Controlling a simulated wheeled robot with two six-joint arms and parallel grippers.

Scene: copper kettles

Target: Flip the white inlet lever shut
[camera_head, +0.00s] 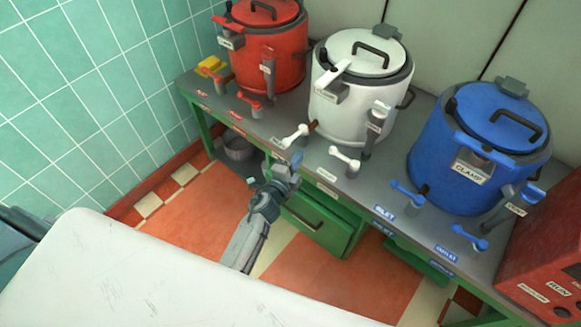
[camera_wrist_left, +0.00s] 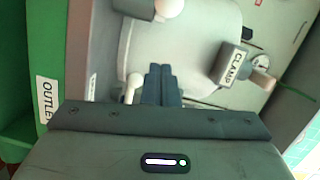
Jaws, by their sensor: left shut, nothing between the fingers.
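The white kettle (camera_head: 338,104) stands on the bench between the red and blue ones. Two white levers stick out at its front: a left one (camera_head: 297,136) by a copper-coloured pipe stub and a right one (camera_head: 345,157). The small labels by them are too small to read, so I cannot tell which is the inlet. My left gripper (camera_head: 293,163) is shut and empty, just in front of the left lever and apart from it. In the left wrist view its fingers (camera_wrist_left: 162,85) are together beside a white lever knob (camera_wrist_left: 134,82); another white knob (camera_wrist_left: 168,9) shows above.
The red kettle (camera_head: 270,55) and blue kettle (camera_head: 460,180) flank the white one, with their own levers. A red box (camera_head: 552,255) stands at the bench's right end. A white surface (camera_head: 100,270) fills the lower left. A pot (camera_head: 238,148) sits under the bench.

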